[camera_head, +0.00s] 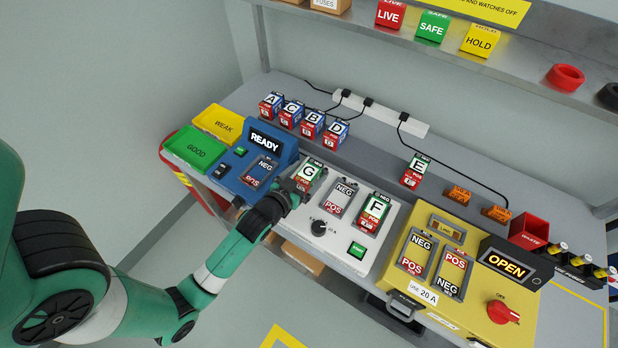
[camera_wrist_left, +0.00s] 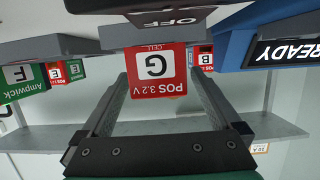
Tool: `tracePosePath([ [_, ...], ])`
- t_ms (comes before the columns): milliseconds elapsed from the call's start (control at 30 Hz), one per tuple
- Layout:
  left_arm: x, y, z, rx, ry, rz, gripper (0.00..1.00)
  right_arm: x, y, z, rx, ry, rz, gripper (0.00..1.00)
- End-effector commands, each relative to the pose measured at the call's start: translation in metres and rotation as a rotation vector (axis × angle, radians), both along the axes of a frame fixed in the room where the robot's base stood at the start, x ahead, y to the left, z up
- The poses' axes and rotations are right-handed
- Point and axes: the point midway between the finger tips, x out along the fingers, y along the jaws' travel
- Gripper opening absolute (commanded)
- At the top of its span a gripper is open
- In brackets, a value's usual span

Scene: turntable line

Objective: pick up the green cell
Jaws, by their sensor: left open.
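The cell marked G (camera_head: 309,172), with a green top and a red POS face, stands in the left bay of the white charger (camera_head: 340,250). My left gripper (camera_head: 291,190) is open right at its near side. In the left wrist view the red face of cell G (camera_wrist_left: 158,75) shows between the two spread fingers of my left gripper (camera_wrist_left: 158,92); I cannot tell whether they touch it. A green cell F (camera_head: 374,213) sits in the charger's right bay, and a green cell E (camera_head: 415,170) stands farther back. My right gripper is not in view.
Several blue cells (camera_head: 313,124) stand in a row at the back. Left are the blue READY unit (camera_head: 265,145), a green GOOD tray (camera_head: 195,150) and a yellow WEAK tray (camera_head: 222,122). A yellow OPEN box (camera_head: 465,290) stands right. The charger's middle bay (camera_head: 341,196) is empty.

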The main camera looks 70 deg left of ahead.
Motion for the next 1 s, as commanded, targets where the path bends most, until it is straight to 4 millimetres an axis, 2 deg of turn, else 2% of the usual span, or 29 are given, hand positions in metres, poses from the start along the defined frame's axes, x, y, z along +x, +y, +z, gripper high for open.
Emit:
tracePosePath([
  [100,0.009,0.0059,-0.0035,0.0,-0.001,-0.001,0.97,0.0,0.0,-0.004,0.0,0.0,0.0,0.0],
  [300,0.0093,0.006,-0.0029,0.0,0.0,-0.001,0.97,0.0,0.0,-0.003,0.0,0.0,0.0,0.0],
  [833,0.009,0.0058,-0.003,-0.001,0.001,-0.001,0.02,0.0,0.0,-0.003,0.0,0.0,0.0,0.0],
  [1000,0.0089,0.0057,-0.003,-0.001,0.001,-0.001,0.0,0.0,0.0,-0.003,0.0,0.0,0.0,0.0],
])
